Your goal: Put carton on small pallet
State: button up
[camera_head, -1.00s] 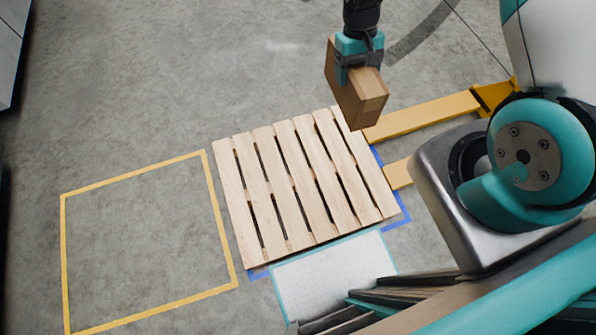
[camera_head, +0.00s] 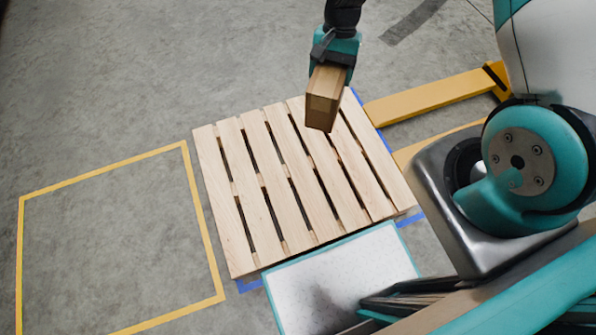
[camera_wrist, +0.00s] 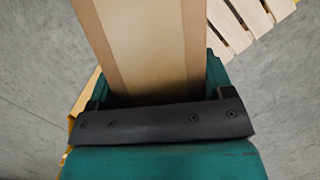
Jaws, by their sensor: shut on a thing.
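A brown carton (camera_head: 325,95) is held in my gripper (camera_head: 333,62) at the top of the head view, above the far edge of the small pallet. The carton also fills the middle of the wrist view (camera_wrist: 145,45), between the teal jaws. My gripper is shut on it. The small wooden pallet (camera_head: 290,190) lies on the floor in the head view, its slats bare. A corner of it shows at the upper right of the wrist view (camera_wrist: 240,20). The carton appears raised over the pallet; the exact gap cannot be told.
Yellow forks (camera_head: 425,97) lie to the right of the pallet. A blue floor marking (camera_head: 250,286) edges the pallet. A white panel with a teal border (camera_head: 340,280) lies in front of it. A yellow taped square (camera_head: 205,235) on the left encloses empty floor.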

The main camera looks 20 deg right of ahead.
jog(key=w+a+f+m+t+b, duration=0.1)
jog(key=f+m+b, duration=0.2)
jog(key=f+b, duration=1.1)
jog(key=w+a+f+m+y+b, duration=0.1)
jog(key=a+f+m+b, duration=0.1)
jog(key=f+b, duration=1.2)
jog(key=a+f+m+t+b, duration=0.1)
jog(key=f+m+b, duration=0.4)
jog(key=f+b, duration=0.9)
notch_tip(320, 180, down, 8)
jog(key=shift+w+a+r+t, duration=0.15)
jog(key=shift+w+a+t, duration=0.2)
jog(key=shift+a, duration=0.25)
jog(key=o, duration=1.5)
jog(key=shift+f, duration=0.2)
jog(key=shift+o, duration=0.2)
jog(key=shift+r, duration=0.15)
